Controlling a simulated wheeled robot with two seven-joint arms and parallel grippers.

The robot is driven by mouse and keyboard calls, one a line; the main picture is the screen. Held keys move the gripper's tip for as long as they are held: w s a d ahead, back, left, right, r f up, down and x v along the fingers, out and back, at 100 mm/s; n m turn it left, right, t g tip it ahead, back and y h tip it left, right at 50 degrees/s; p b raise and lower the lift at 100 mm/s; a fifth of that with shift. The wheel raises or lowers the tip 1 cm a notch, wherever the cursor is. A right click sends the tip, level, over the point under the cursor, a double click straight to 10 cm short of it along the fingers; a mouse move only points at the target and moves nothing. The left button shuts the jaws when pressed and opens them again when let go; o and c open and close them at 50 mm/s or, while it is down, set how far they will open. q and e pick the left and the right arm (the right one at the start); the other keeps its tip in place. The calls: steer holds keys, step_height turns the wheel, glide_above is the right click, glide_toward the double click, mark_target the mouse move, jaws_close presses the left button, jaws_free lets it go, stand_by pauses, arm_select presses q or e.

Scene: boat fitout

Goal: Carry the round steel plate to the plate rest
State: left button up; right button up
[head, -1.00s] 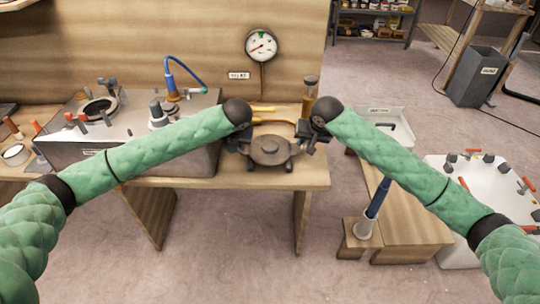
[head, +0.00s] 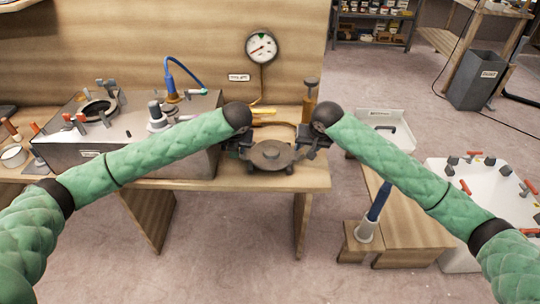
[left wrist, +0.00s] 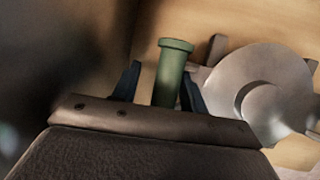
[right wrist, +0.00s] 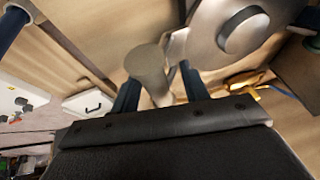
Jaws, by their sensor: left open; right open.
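The round steel plate (head: 271,155), with a raised hub, is at the front of the bench between my two grippers; it also shows in the left wrist view (left wrist: 250,75) and the right wrist view (right wrist: 205,40). My left gripper (head: 243,147) is open, its fingers either side of a green upright handle (left wrist: 172,75) beside the plate. My right gripper (head: 308,144) is open, its fingers either side of a pale grip (right wrist: 147,68). Small dark pieces show at the plate's rim. I cannot tell whether they belong to the plate rest, as the plate hides what is under it.
A steel counter unit (head: 130,130) with a blue hose stands left of the plate. A gauge (head: 262,47) hangs on the wooden panel behind. A brass-coloured cylinder (head: 309,103) stands behind my right gripper.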

arm_select(q)
steer(key=v, duration=1.1)
arm_select(e)
steer(key=shift+r, duration=0.1)
steer(key=v, duration=1.2)
